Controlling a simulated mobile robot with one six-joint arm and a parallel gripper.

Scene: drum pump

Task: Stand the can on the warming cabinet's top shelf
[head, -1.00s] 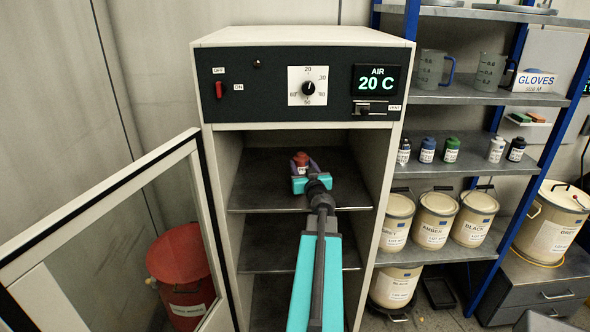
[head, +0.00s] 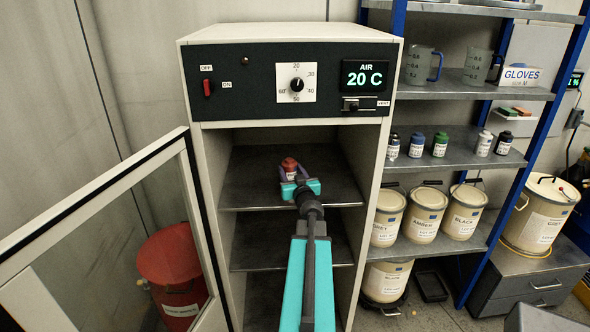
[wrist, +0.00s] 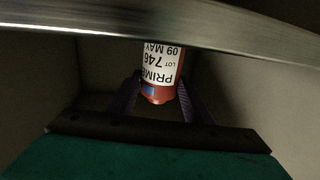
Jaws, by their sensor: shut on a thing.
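The can (head: 290,168) is small and red with a white label. It is inside the warming cabinet (head: 391,120), over the top shelf (head: 245,195). My gripper (head: 291,175) reaches in from the front and is shut around the can's sides. In the wrist view, the can (wrist: 160,75) is between my dark fingers, with its label text upside down and its red cap toward the bottom of the picture. A metal edge (wrist: 160,27) crosses the top of that view and hides the can's other end. I cannot tell whether the can touches the shelf.
The cabinet's glazed door (head: 112,235) stands open at left. More shelves sit below the top one, and the top shelf is bare around the can. A red bin (head: 165,262) stands behind the door. A blue-post rack (head: 535,125) with bottles and pails is at right.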

